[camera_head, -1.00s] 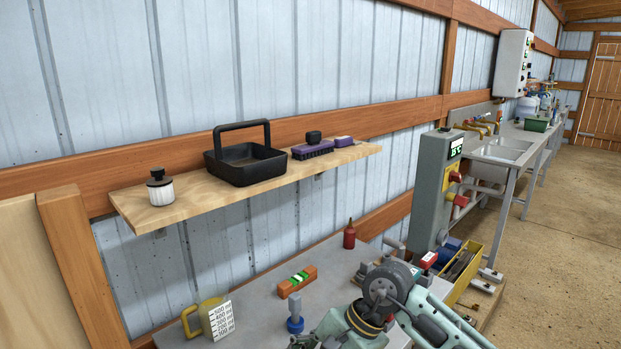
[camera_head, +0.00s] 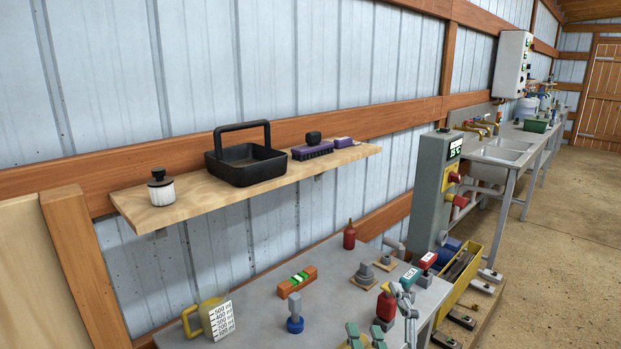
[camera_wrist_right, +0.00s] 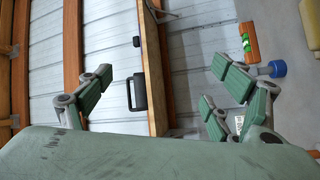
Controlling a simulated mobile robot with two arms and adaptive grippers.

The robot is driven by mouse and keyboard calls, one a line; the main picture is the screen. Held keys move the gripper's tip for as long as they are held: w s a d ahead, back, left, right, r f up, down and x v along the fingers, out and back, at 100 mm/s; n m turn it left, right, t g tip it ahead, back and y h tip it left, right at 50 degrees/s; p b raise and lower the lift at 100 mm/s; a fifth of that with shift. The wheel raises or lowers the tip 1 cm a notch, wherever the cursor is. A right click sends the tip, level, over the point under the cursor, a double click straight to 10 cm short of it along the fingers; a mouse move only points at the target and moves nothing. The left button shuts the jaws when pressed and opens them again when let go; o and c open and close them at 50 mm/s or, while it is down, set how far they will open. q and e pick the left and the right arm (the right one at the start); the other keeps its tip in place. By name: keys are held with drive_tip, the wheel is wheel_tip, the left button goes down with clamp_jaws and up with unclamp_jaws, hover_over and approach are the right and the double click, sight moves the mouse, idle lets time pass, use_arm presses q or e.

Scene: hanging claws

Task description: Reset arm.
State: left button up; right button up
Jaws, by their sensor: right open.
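My right gripper (camera_head: 379,318) shows at the bottom edge of the head view, over the near part of the grey workbench (camera_head: 255,325). Its green-padded fingers point up, and most of the arm is below the picture. In the right wrist view the right gripper (camera_wrist_right: 163,92) has its fingers spread wide with nothing between them. Beyond them, that view shows the wall, the shelf edge (camera_wrist_right: 155,75) and a black handle (camera_wrist_right: 139,92). My left gripper is in neither view.
A wooden shelf (camera_head: 185,212) holds a black basket (camera_head: 245,166), brushes and a white jar (camera_head: 161,191). On the bench are a yellow measuring jug (camera_head: 211,315), an orange level (camera_head: 297,280), a blue-based part (camera_head: 295,323) and red bottles. A grey control box (camera_head: 432,190) stands at the right.

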drive_tip(key=s+d+f+m+g+h, duration=0.2)
drive_tip(key=d+f+m+g, duration=0.1)
drive_tip(key=f, duration=0.3)
drive_tip(key=s+d+f+m+g+h, duration=0.1)
drive_tip(key=s+d+f+m+g, duration=0.15)
drive_tip(key=f, duration=0.35)
drive_tip(key=s+d+f+m+g, duration=0.1)
drive_tip(key=s+f+m+g, duration=0.2)
drive_tip(key=s+f, duration=0.35)
drive_tip(key=s+d+f+m+g, duration=0.1)
drive_tip(key=s+f+m+g, duration=0.2)
drive_tip(key=s, duration=0.6)
drive_tip(key=s+d+f+m+g, duration=0.1)
drive_tip(key=s+f+m+g, duration=0.1)
drive_tip(key=s+f+g, duration=0.45)
drive_tip(key=s+f, duration=0.2)
drive_tip(key=f, duration=1.1)
drive_tip(key=s+f, duration=0.2)
drive_tip(key=f, duration=1.1)
drive_tip(key=s+d+f, duration=0.2)
drive_tip(key=s+f, duration=1.3)
drive_tip(key=s, duration=0.1)
drive_tip(key=shift+s+d+f+g, duration=0.15)
drive_tip(key=shift+s+d+g, duration=0.05)
drive_tip(key=shift+s+g, duration=0.1)
drive_tip(key=shift+n, duration=0.25)
drive_tip(key=shift+c, duration=0.3)
